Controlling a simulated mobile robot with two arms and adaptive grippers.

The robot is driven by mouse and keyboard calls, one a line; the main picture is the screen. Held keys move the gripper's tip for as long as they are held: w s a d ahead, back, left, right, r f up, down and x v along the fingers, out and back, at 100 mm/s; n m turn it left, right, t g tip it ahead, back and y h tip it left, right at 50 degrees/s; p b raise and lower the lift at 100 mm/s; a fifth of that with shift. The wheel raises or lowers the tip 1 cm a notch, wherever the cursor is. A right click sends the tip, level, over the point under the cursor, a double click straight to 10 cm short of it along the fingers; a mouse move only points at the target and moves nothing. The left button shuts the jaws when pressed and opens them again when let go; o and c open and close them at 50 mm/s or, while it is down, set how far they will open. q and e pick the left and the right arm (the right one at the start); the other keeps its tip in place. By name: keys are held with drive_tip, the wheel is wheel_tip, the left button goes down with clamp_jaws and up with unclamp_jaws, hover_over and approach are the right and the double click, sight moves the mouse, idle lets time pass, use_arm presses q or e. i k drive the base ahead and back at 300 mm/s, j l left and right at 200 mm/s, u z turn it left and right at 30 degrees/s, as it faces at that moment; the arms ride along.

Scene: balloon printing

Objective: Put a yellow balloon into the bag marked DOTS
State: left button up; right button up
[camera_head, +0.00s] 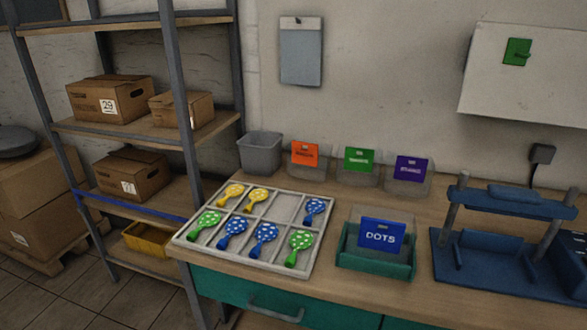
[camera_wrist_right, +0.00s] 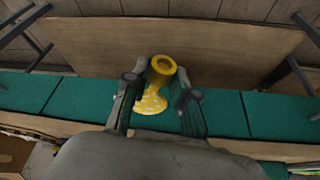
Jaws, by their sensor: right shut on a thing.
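The DOTS bag (camera_head: 380,238), clear with a blue label, stands upright in a teal holder (camera_head: 347,266) on the bench. The sorting tray (camera_head: 214,257) to its left holds two yellow dotted balloons (camera_head: 231,194) (camera_head: 256,199) in the back row. One back-row compartment (camera_head: 287,208) is empty. In the right wrist view, my right gripper (camera_wrist_right: 161,93) is shut on a yellow balloon (camera_wrist_right: 152,101) with white dots, its neck ring towards the top of the picture. No gripper shows in the head view.
Blue balloons (camera_head: 264,234) and green ones (camera_head: 300,245) fill other tray compartments. Orange (camera_head: 304,154), green (camera_head: 359,159) and purple (camera_head: 411,169) labelled bags stand behind, beside a grey bin (camera_head: 261,152). A blue press (camera_head: 505,240) stands at the right. Shelves with boxes (camera_head: 108,98) are at the left.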

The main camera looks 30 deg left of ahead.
sight(258, 196)
drive_tip(key=k+j, duration=0.1)
drive_tip(key=j, duration=0.45)
drive_tip(key=k+j, duration=0.1)
drive_tip(key=j, duration=0.5)
drive_tip(key=k+j, duration=0.1)
drive_tip(key=j, duration=1.05)
drive_tip(key=k+j, duration=0.15)
drive_tip(key=j, duration=0.4)
